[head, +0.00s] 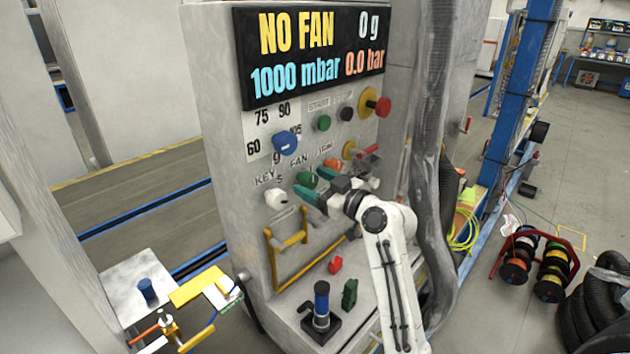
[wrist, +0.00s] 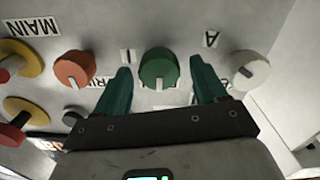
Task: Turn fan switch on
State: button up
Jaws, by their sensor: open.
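The fan switch is a round green knob (head: 307,179) under the FAN label on the panel of the grey station. In the wrist view, which shows the panel upside down, the green knob (wrist: 158,68) sits between my two teal fingers. My gripper (head: 313,185) is open in front of the panel, with one finger on each side of the knob. A visible gap lies between each finger and the knob in the wrist view (wrist: 161,70). The display (head: 310,50) reads NO FAN, 0 g, 1000 mbar and 0.0 bar.
A white key knob (head: 276,198) and an orange knob (head: 333,165) flank the green knob. A blue dial knob (head: 285,142) is above. A yellow handle (head: 288,250) is below.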

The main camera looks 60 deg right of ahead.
jog(key=shift+w, duration=0.1)
jog(key=shift+c, duration=0.4)
jog(key=c, duration=1)
jog(key=shift+o, duration=0.2)
jog(key=m+p, duration=0.1)
jog(key=m, duration=0.3)
jog(key=shift+d+m, duration=0.1)
jog(key=shift+m, duration=0.3)
jog(key=m+p, duration=0.2)
jog(key=m, duration=0.2)
jog(key=shift+r+m, duration=0.1)
jog(key=shift+m, duration=0.2)
jog(key=m+p, duration=0.2)
jog(key=m, duration=0.2)
jog(key=shift+d, duration=0.1)
jog(key=shift+f+m+p, duration=0.2)
jog(key=shift+m+p, duration=1.1)
jog(key=shift+m, duration=1)
